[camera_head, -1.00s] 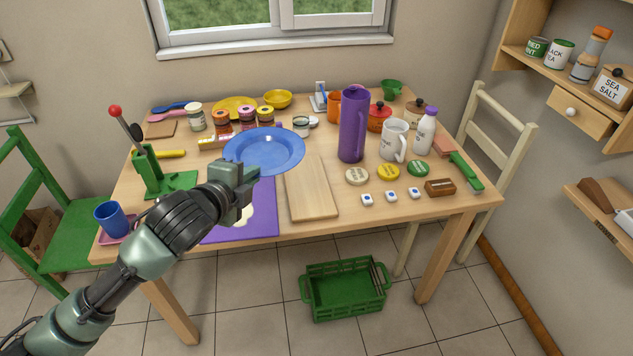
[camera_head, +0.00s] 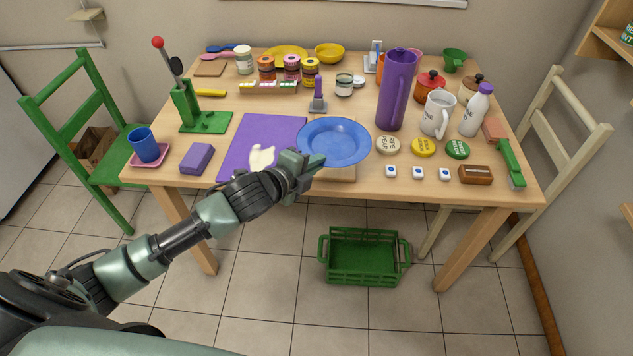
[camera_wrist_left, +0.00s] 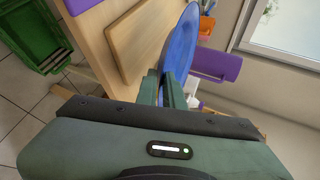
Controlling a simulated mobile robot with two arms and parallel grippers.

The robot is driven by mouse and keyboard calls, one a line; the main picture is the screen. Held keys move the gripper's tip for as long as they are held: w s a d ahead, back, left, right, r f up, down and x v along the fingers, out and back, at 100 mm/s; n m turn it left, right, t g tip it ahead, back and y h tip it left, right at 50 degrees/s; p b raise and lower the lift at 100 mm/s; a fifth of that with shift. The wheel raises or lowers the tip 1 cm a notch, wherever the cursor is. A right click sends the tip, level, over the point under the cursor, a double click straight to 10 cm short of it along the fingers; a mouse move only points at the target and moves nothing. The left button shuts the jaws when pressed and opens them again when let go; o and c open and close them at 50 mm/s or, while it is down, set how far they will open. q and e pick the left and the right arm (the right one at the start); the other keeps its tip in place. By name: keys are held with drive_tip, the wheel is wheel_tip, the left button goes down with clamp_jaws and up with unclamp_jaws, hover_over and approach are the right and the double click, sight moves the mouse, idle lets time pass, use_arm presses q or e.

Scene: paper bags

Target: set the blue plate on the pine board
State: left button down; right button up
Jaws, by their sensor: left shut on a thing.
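My left gripper (camera_head: 312,162) is shut on the near left rim of the blue plate (camera_head: 336,140). The plate looks roughly level in the head view and covers most of the pine board (camera_head: 338,174), whose front strip shows below it. In the left wrist view the gripper (camera_wrist_left: 171,88) pinches the plate (camera_wrist_left: 180,42) by its edge. There the board (camera_wrist_left: 148,38) lies on the table, and the plate appears raised above it with a gap. My right gripper is not in view.
A purple mat (camera_head: 243,139) lies left of the board. A tall purple jug (camera_head: 394,92) and a round pale tin (camera_head: 388,145) stand close to the plate's right. Three small white-and-blue blocks (camera_head: 418,172) lie near the front edge. A green crate (camera_head: 364,257) is on the floor.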

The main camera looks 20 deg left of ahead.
use_arm(q)
drive_tip(key=shift+f, duration=3.45)
drive_tip(key=shift+f+b, duration=0.1)
drive_tip(key=shift+b, duration=0.25)
drive_tip(key=c, duration=1.5)
unclamp_jaws()
drive_tip(key=shift+c, duration=0.2)
drive_tip(key=shift+s, duration=0.1)
drive_tip(key=v, duration=1.2)
